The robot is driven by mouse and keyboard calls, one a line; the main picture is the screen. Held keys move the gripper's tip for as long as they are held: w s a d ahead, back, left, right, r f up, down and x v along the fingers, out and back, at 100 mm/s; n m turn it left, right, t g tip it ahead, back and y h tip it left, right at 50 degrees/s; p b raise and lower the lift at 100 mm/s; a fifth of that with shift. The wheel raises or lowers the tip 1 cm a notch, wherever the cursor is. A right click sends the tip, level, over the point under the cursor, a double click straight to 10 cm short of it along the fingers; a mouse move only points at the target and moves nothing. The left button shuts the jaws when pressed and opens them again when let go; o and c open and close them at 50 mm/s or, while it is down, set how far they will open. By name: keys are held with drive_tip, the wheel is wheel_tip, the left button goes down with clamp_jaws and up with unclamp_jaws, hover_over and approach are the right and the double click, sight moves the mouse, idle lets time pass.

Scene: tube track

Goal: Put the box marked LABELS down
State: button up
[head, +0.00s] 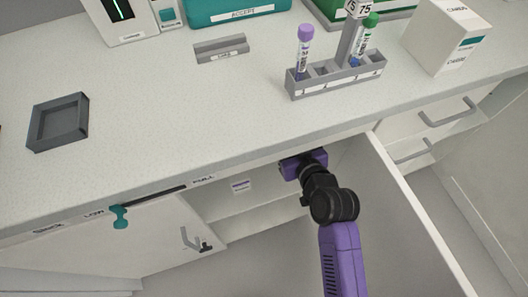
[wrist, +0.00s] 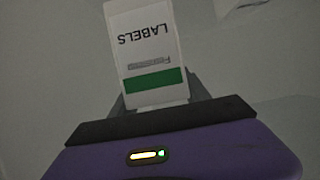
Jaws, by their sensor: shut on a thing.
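The box marked LABELS (wrist: 147,50) is white with a green band. It stands out beyond my gripper (wrist: 157,100) in the wrist view, held between the dark fingers, with its lettering upside down in the picture. In the head view my gripper's purple body (head: 303,164) reaches under the counter edge into an open cabinet. The fingers and the box are hidden there by the counter and my wrist. I cannot tell whether the box touches the shelf (head: 258,207).
The open cabinet door (head: 421,225) stands right of my arm. The counter (head: 150,165) overhangs the cabinet. On it are a grey tray (head: 82,103), a tube rack (head: 337,78) and a white box (head: 440,38). A small label (head: 240,185) shows inside the cabinet.

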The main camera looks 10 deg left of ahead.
wheel_tip(320, 180, down, 10)
drive_tip(key=b, duration=0.3)
drive_tip(key=shift+r, duration=0.25)
drive_tip(key=shift+f, duration=0.2)
drive_tip(key=o, duration=1.5)
drive_tip(key=shift+c, duration=0.2)
